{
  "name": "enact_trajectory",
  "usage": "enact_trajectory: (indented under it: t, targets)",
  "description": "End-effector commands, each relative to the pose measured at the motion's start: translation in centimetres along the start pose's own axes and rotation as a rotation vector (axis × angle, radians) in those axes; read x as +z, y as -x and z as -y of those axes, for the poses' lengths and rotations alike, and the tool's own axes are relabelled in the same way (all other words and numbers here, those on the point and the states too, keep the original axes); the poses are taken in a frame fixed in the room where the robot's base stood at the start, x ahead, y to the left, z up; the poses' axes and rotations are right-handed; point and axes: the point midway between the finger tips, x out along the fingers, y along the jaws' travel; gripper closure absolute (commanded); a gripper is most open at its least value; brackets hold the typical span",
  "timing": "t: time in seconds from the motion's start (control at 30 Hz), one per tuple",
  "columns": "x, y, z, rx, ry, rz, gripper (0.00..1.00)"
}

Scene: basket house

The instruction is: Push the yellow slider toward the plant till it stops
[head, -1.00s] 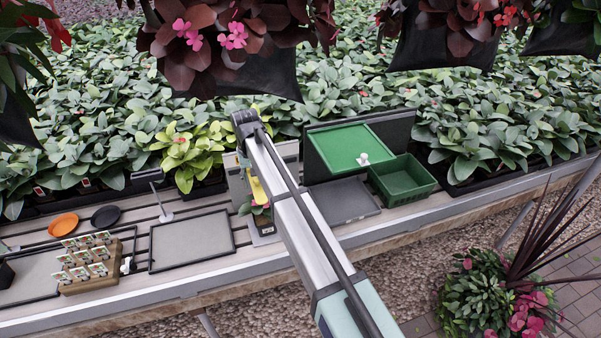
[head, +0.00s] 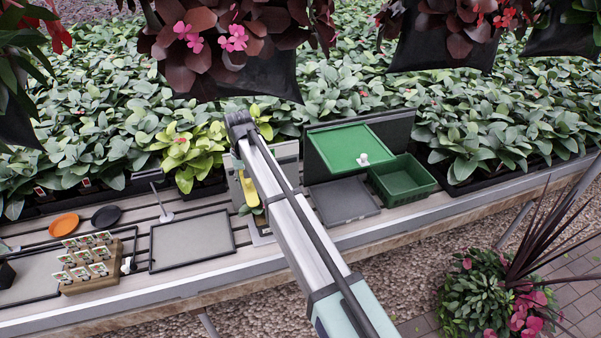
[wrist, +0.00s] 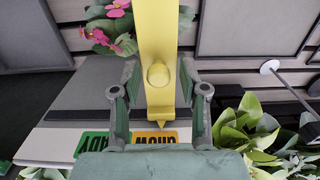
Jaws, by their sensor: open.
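The yellow slider (wrist: 158,35) is a flat bar with a round knob and a pointed tip. In the wrist view it runs up between the spread fingers of my gripper (wrist: 158,88). Contact with the fingers is unclear. Its tip points at an orange label (wrist: 156,137); a green label (wrist: 94,140) lies to the left. The plant with pink flowers (wrist: 108,25) is at the slider's upper left, close to the bar. In the head view the slider (head: 249,194) shows beside my arm, which hides the gripper and most of the plant.
A grey panel (wrist: 75,110) backs the slider. Leafy plants (head: 185,158) stand behind the bench. A grey tray (head: 192,241) lies left of my arm. A dark flat tray (head: 345,200) and a green crate (head: 403,178) are to its right.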

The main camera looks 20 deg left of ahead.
Motion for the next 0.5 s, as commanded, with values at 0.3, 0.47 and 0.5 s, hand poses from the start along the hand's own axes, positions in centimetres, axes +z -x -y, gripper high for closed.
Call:
enact_trajectory:
  t: [0.3, 0.47, 0.5]
  targets:
    - [0.0, 2.7, 0.0, 0.000, 0.000, -0.001, 0.56]
    - [0.0, 4.5, 0.0, 0.000, 0.000, 0.000, 0.56]
    - [0.0, 4.9, 0.0, 0.000, 0.000, 0.000, 0.56]
